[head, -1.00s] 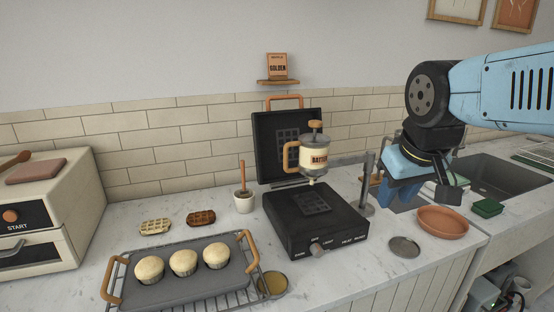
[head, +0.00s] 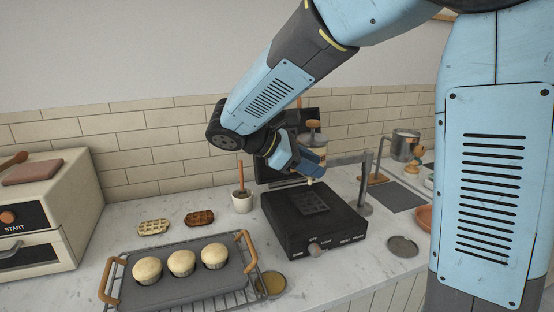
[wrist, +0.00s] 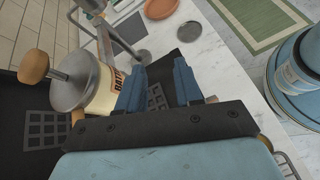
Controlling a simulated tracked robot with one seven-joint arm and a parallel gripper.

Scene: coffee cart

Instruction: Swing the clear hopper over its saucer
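The hopper (head: 313,138) is a cream container labelled as batter, with a grey lid and orange knob, not visibly clear. It stands upright above the black waffle iron (head: 335,238). It also shows at the left of the wrist view (wrist: 100,92). My gripper (head: 316,163) is beside the hopper and covers much of its body in the head view. In the wrist view its blue fingers (wrist: 158,72) are apart, with the iron's grid visible between them. The hopper's handle is mostly hidden. A grey round saucer (head: 403,246) lies right of the iron, empty.
A grey post (head: 366,185) stands at the iron's right edge. A terracotta dish (head: 424,217) is partly behind my arm. A metal pitcher (head: 404,145) stands at the back right.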

